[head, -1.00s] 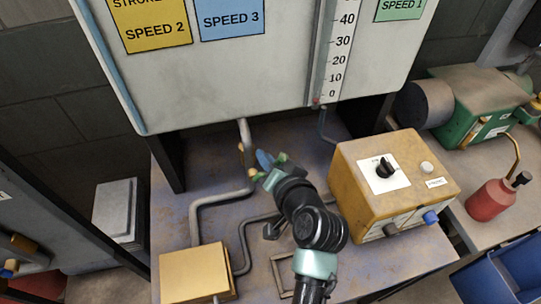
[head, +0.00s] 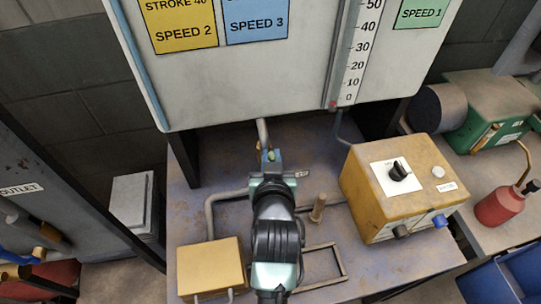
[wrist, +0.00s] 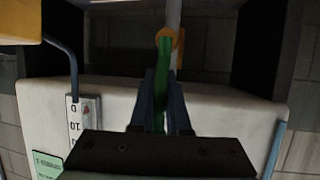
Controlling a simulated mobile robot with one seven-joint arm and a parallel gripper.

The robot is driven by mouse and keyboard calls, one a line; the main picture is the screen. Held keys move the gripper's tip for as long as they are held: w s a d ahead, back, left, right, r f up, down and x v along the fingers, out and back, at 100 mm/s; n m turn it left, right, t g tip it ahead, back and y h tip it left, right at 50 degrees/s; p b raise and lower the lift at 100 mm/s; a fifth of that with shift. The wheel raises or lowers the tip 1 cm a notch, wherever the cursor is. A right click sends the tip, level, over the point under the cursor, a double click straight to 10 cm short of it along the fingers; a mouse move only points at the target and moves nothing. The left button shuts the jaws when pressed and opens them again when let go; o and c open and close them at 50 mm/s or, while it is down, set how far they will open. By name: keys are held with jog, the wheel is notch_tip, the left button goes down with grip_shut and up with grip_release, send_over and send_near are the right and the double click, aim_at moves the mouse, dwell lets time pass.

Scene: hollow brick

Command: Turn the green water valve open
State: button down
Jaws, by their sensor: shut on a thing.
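The green valve handle (wrist: 163,85) lies between the two blue-grey fingers of my gripper (wrist: 163,88) in the wrist view, and the fingers are shut on it. It runs from the orange-brass valve body (wrist: 168,38) toward the gripper, nearly in line with the pale pipe (wrist: 174,12). In the head view my gripper (head: 270,158) is at the pipe below the big grey panel. Only a small green patch of the handle (head: 273,154) shows there. My own wrist hides most of the valve.
A yellow control box (head: 425,200) with a black knob stands to the right of my arm. A smaller tan box (head: 212,265) is at the front left. The big grey panel (head: 270,75) hangs above. A bent pipe (head: 212,210) runs left of the gripper.

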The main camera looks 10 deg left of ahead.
dwell(0.5)
jog(key=c, duration=0.9)
grip_release()
jog(key=b+v, duration=0.1)
jog(key=v, duration=1.2)
jog(key=w+d+r+t, duration=0.1)
jog(key=w+r+t, duration=0.25)
jog(key=r, duration=0.95)
jog(key=w+r+t, duration=0.2)
jog(key=r+t, duration=0.2)
jog(key=r, duration=0.9)
jog(key=s+r+t, duration=0.2)
jog(key=r, duration=0.4)
jog(key=s+d+r+t+h, duration=0.1)
jog(key=s+r+t, duration=0.1)
jog(key=r, duration=0.5)
jog(key=s+r+m+t, duration=0.1)
jog(key=s+r+t, duration=0.1)
jog(key=r, duration=0.5)
jog(key=shift+s+d+r+t+h, duration=0.25)
jog(key=shift+s+h, duration=0.05)
jog(key=shift+s, duration=0.35)
